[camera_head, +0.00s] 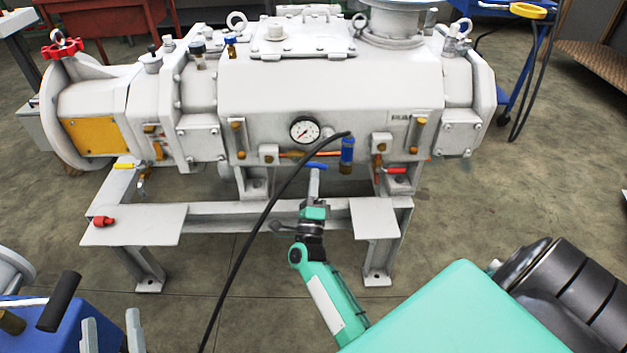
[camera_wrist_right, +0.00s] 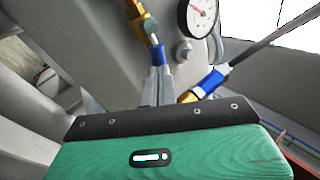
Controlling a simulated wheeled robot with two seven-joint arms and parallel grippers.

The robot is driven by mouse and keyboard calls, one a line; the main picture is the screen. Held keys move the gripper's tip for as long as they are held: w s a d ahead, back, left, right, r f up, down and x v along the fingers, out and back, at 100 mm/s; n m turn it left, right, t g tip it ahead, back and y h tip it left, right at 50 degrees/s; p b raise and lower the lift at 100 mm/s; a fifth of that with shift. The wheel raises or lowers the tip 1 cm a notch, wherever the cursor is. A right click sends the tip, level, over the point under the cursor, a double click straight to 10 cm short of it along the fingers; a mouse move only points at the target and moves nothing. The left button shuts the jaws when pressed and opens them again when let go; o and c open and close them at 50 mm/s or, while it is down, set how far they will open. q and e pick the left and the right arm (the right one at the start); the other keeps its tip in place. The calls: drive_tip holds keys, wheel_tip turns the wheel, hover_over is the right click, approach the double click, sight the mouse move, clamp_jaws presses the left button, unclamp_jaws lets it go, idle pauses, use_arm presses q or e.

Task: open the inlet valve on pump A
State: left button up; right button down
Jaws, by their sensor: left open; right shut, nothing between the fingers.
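The pump (camera_head: 330,85) is a long white machine on a grey steel frame. A small valve with a blue handle (camera_head: 317,166) sits low on its front, under the round gauge (camera_head: 304,130). My right gripper (camera_head: 315,172) is shut and empty, its fingertips at the blue handle. In the right wrist view the shut fingers (camera_wrist_right: 158,85) point at the blue handle (camera_wrist_right: 158,57), below a brass fitting (camera_wrist_right: 140,22); I cannot tell whether they touch. I cannot read which valve is the inlet. My left gripper (camera_head: 110,333) is open and empty at the lower left.
A black hose (camera_head: 262,220) hangs from a blue fitting (camera_head: 347,150) just right of the blue handle. Valves with a yellow handle (camera_head: 125,166) and a red handle (camera_head: 397,171) sit to either side. A red part (camera_head: 103,221) lies on the frame's left plate.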

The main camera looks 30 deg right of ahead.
use_arm(q)
drive_tip(key=s+d+f+g+p, duration=0.1)
drive_tip(key=f+g, duration=0.2)
drive_tip(key=f, duration=0.2)
drive_tip(key=s+d+f+g+p, duration=0.1)
drive_tip(key=s+d+f+g, duration=0.1)
drive_tip(key=f+g, duration=0.2)
wheel_tip(320, 180, down, 2)
drive_tip(key=shift+s+f, duration=0.15)
drive_tip(key=shift+s, duration=0.1)
use_arm(e)
drive_tip(key=n+t+y, duration=0.1)
drive_tip(key=r+n+y, duration=0.1)
drive_tip(key=n, duration=0.1)
drive_tip(key=n+t+y, duration=0.1)
drive_tip(key=n, duration=0.1)
drive_tip(key=shift+s+d+r+t, duration=0.15)
drive_tip(key=shift+s+d+t, duration=0.05)
drive_tip(key=shift+d+t, duration=0.1)
